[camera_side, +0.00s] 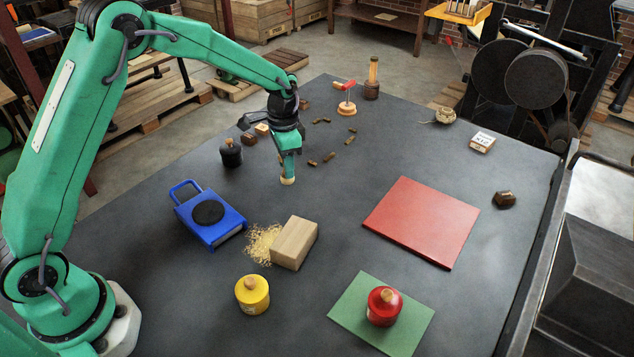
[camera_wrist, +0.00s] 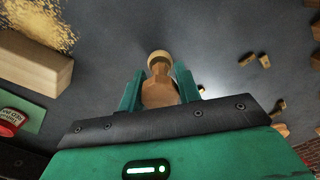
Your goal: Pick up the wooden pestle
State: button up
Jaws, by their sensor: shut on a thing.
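The wooden pestle (camera_wrist: 158,92) stands between the two green fingers of my gripper (camera_wrist: 159,78) in the wrist view, with a pale rounded end showing beyond the fingertips. In the side view, my gripper (camera_side: 288,153) points down over the dark table, left of the middle. It is shut on the pestle, and only the pale lower end of the pestle (camera_side: 287,181) shows below the fingers. That end is at or just above the table top; I cannot tell whether it touches. The upper part of the pestle is hidden by the gripper in the side view.
A black pot (camera_side: 231,153) stands left of my gripper. A blue pad (camera_side: 225,224), a wooden block (camera_side: 294,243) and a yellow pot (camera_side: 252,295) lie nearer the camera. A red board (camera_side: 421,220) lies right. A red pot (camera_side: 384,307) stands on a green mat (camera_side: 349,310). Small brown pieces (camera_side: 329,157) lie nearby.

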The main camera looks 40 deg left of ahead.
notch_tip(320, 180, up, 3)
jog(key=shift+f, duration=0.15)
jog(key=s+d+r, duration=0.6)
jog(key=d+r, duration=0.1)
jog(key=d, duration=0.2)
jog(key=shift+s+d, duration=0.2)
jog(key=shift+d, duration=0.2)
